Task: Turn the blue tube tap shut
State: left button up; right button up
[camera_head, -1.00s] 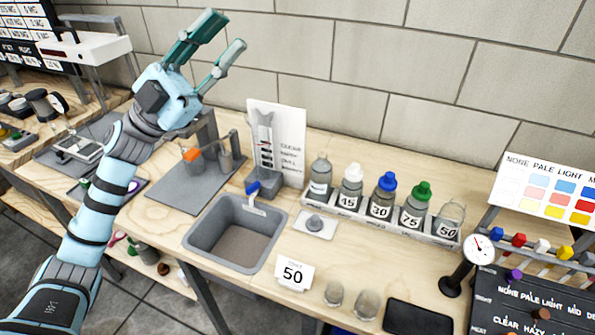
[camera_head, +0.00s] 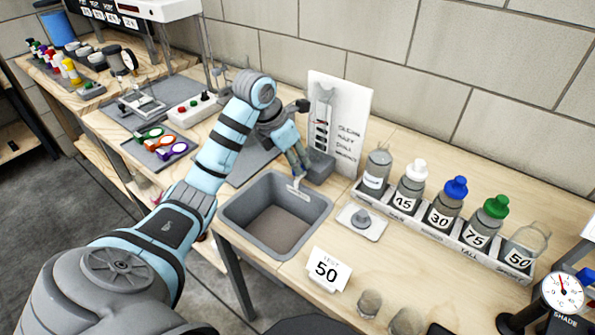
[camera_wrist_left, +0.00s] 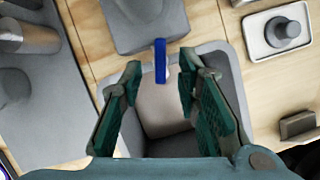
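The blue tube tap (camera_wrist_left: 160,60) shows in the left wrist view as a narrow blue lever at the foot of a grey block (camera_wrist_left: 145,22), over the edge of the grey sink. My left gripper (camera_wrist_left: 160,72) is open, with one finger on each side of the blue lever and visible gaps between. In the head view my left gripper (camera_head: 299,168) points down beside the grey tube stand (camera_head: 320,168), at the sink's back edge, and hides the tap. My right gripper is not in view.
The grey sink basin (camera_head: 232,212) lies below the gripper. A rack (camera_head: 455,245) of several bottles stands to the right. A card marked 50 (camera_head: 328,270) and a small plate with a knob (camera_head: 361,222) are near. A white chart board (camera_head: 350,115) stands behind.

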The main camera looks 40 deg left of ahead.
pick_arm(q)
jog(key=shift+x, duration=1.1)
